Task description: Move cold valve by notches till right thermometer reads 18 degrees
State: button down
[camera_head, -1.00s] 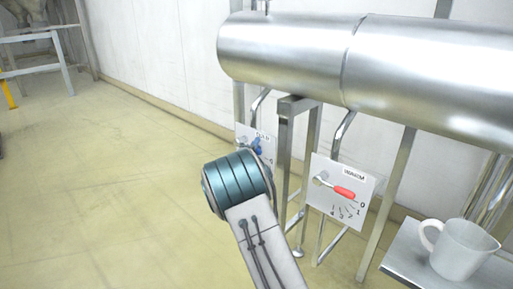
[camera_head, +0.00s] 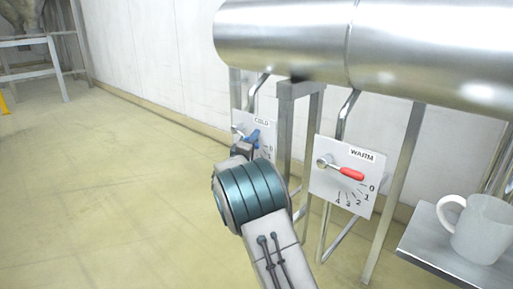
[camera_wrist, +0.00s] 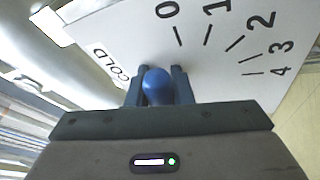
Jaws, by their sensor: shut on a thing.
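The cold valve has a blue handle (camera_wrist: 157,88) in front of a white plate marked COLD (camera_wrist: 215,70), with notch marks 0 to 4. In the wrist view my gripper (camera_wrist: 160,80) is shut on the blue handle, one finger on each side. The handle hides its own pointing end, so I cannot tell its exact notch. In the head view the blue handle (camera_head: 253,138) is partly hidden by my wrist. The warm valve has a red handle (camera_head: 346,173) on a plate marked WARM (camera_head: 355,197); it points near 0. No thermometer is visible.
A large steel pipe (camera_head: 400,55) runs above both valve plates. Steel posts (camera_head: 391,195) stand around the plates. A white mug (camera_head: 480,228) stands on a metal shelf (camera_head: 425,243) at the right.

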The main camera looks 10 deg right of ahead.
jog(key=shift+a+f+m+b, duration=0.1)
jog(key=shift+f+m+b, duration=0.25)
jog(key=shift+m+b, duration=0.4)
jog(key=c, duration=1.3)
grip_release()
jog(key=p+v, duration=0.2)
jog(key=v, duration=1.1)
jog(key=shift+s+a+f, duration=0.15)
jog(key=shift+a+f, duration=0.1)
jog(key=shift+d+r+p, duration=0.1)
jog(key=shift+p, duration=0.2)
